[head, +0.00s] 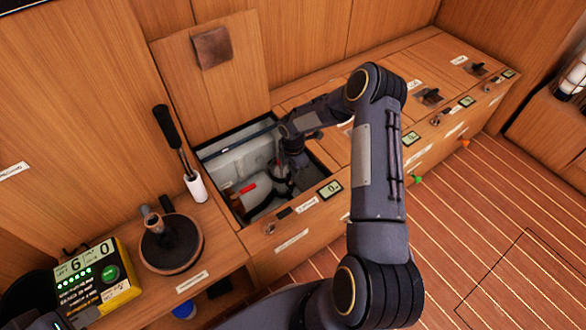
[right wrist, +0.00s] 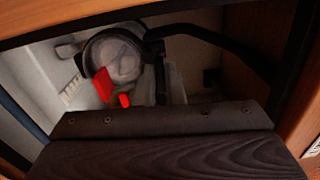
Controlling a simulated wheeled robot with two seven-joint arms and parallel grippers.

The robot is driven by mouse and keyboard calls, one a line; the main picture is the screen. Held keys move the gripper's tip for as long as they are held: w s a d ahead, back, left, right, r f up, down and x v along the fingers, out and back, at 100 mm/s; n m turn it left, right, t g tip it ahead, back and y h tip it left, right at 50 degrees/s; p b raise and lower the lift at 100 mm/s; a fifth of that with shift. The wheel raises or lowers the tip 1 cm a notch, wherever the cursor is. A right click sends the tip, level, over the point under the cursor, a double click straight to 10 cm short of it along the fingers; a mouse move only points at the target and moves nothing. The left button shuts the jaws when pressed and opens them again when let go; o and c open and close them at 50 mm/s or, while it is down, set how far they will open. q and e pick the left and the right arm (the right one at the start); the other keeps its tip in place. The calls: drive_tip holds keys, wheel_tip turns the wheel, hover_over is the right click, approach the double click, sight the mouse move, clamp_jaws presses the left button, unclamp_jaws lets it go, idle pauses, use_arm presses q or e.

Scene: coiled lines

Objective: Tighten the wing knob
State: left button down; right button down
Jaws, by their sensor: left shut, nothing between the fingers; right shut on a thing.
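My right arm reaches down into the open locker (head: 318,197). Its gripper (head: 285,178) is low inside, at a round strainer with a clear top. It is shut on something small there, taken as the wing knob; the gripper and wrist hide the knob. The right wrist view shows the strainer's round clear lid (right wrist: 120,62) with a red flap-like piece (right wrist: 103,85) and a small red part (right wrist: 124,100) at its near side. My dark gripper body fills the bottom of that view and its fingertips do not show.
The locker's raised lid (head: 235,85) leans on the wall behind. A dark hose (right wrist: 220,42) crosses the locker. A red-marked white part (head: 247,188) lies left of my gripper. A round pad (head: 171,262) with a tool and a yellow-black meter (head: 95,280) are on the left counter.

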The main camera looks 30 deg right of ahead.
drive_tip(key=m, duration=0.6)
drive_tip(key=shift+s+b, duration=0.1)
drive_tip(key=shift+b, duration=0.3)
drive_tip(key=m, duration=0.5)
drive_tip(key=shift+a+m, duration=0.15)
drive_tip(key=shift+m, duration=0.25)
drive_tip(key=m, duration=0.4)
drive_tip(key=shift+s+b, duration=0.1)
drive_tip(key=shift+b, duration=0.2)
drive_tip(key=shift+a+m, duration=0.15)
drive_tip(key=shift+m, duration=1.95)
drive_tip(key=c, duration=1.5)
unclamp_jaws()
wheel_tip(320, 180, up, 8)
drive_tip(key=p, duration=0.2)
drive_tip(key=shift+f+p, duration=0.1)
drive_tip(key=shift+p, duration=0.3)
